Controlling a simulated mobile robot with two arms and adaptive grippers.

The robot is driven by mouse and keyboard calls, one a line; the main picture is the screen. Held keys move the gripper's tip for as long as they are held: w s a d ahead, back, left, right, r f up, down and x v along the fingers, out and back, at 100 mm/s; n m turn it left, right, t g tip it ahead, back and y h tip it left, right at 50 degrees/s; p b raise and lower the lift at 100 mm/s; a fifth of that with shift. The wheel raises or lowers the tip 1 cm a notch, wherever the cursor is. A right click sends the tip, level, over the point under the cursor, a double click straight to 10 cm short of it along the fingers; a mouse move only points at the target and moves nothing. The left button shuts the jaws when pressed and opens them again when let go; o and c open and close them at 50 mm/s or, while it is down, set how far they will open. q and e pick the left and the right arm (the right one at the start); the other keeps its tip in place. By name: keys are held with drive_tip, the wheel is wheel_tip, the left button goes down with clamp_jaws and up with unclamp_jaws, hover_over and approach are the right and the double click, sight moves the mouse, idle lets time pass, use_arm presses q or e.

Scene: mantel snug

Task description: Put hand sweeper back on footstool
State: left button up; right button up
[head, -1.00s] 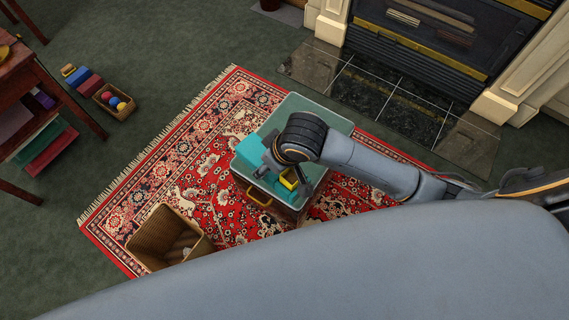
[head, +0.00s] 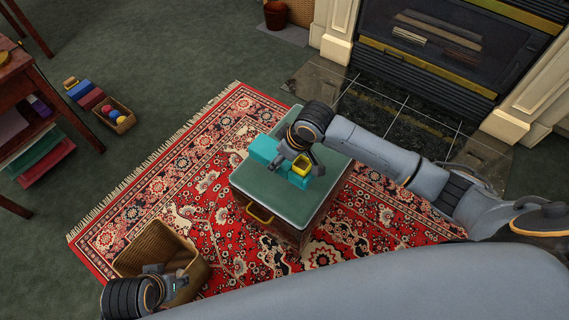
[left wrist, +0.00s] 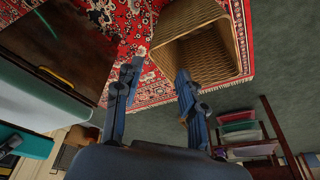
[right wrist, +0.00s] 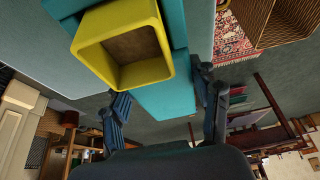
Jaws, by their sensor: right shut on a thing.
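The hand sweeper (head: 264,149) is a teal block-shaped tool with a yellow square, hollow part (right wrist: 122,45). The footstool (head: 262,190) has a green padded top, a wooden body and a yellow front handle. My right gripper (head: 301,166) is shut on the sweeper over the middle of the footstool top. I cannot tell whether the sweeper touches the cushion. In the right wrist view the fingers (right wrist: 166,98) stand either side of a teal part. My left gripper (left wrist: 159,72) is open and empty near the wicker basket, left of the footstool.
A small tray of balls (head: 113,116) and colored blocks (head: 84,91) lie at left beside a wooden table (head: 28,90). The fireplace (head: 425,50) stands at back right.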

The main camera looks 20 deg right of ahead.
drive_tip(key=w+f, duration=0.1)
drive_tip(key=d+f+b, duration=0.1)
drive_tip(key=shift+w+d+f, duration=0.2)
drive_tip(key=shift+w+f, duration=0.15)
wheel_tip(320, 180, down, 3)
drive_tip(key=shift+r+b, duration=0.2)
drive_tip(key=shift+b, duration=0.2)
drive_tip(key=shift+f, duration=0.2)
use_arm(q)
drive_tip(key=v, duration=0.5)
drive_tip(key=shift+a, duration=0.1)
use_arm(e)
drive_tip(key=shift+r, duration=0.1)
drive_tip(key=o, duration=1.2)
drive_tip(key=shift+s, duration=0.1)
